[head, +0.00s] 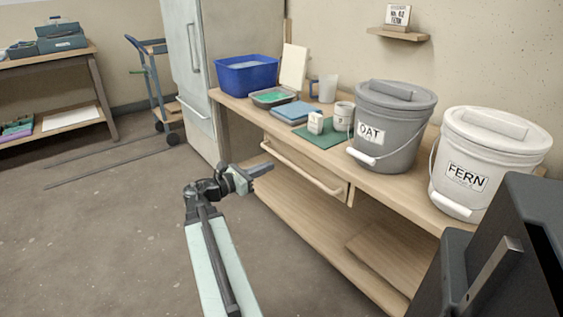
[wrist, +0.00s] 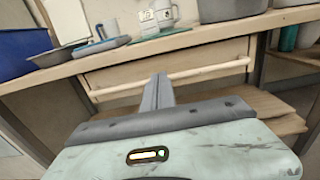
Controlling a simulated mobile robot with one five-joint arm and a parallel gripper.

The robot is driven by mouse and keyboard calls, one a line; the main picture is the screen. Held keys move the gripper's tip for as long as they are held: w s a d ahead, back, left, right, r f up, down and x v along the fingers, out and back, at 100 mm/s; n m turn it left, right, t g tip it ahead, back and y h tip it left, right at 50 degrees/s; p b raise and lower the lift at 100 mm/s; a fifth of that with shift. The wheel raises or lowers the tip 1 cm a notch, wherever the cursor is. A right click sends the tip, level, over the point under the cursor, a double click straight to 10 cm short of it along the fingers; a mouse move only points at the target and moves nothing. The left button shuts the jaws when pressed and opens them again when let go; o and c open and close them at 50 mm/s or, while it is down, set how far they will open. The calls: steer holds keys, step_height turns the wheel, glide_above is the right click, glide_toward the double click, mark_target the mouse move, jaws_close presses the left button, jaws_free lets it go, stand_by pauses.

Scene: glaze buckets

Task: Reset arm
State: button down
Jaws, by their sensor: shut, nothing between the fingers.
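My gripper (head: 262,168) is shut and empty. It is held out in front of the wooden bench, at the end of my raised, bent arm. In the wrist view my gripper's fingers (wrist: 158,92) are together and point toward the drawer front (wrist: 170,70) with its long pale handle (wrist: 172,77). The fingertips look close to the handle in the picture, but I cannot tell whether they touch it. The drawer's handle also shows in the head view (head: 300,168).
On the bench (head: 237,101) stand a blue tub (head: 246,77), a grey OAT bucket (head: 395,128) and a white FERN bucket (head: 490,160), with small cups and trays between. A fridge (head: 197,75) and a blue cart (head: 150,85) stand behind. Open floor (head: 110,230) lies left.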

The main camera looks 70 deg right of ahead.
steer(key=shift+v, duration=0.9)
steer(key=w+a+r+n+t+h+p, duration=0.15)
steer(key=w+a+r+t+p, duration=0.25)
steer(key=w+a, duration=0.55)
steer(key=w+a+f+n+t+y+p, duration=0.2)
steer(key=w+a+f+t+y+p, duration=0.15)
steer(key=w+a, duration=0.6)
steer(key=w+a+f+m+y+p, duration=0.1)
steer(key=a+f+m+y, duration=0.4)
steer(key=a, duration=0.7)
steer(key=w+a+f+m+t+y+p, duration=0.15)
steer(key=a+f+m+y, duration=0.3)
steer(key=a, duration=0.85)
steer(key=w+a+f+m+y+p, duration=0.15)
steer(key=a+f+m+y, duration=0.3)
steer(key=a, duration=0.75)
step_height(320, 180, up, 38)
steer(key=m+p, duration=0.1)
steer(key=p, duration=3.6)
steer(key=shift+r+m, duration=0.2)
steer(key=shift+m, duration=0.15)
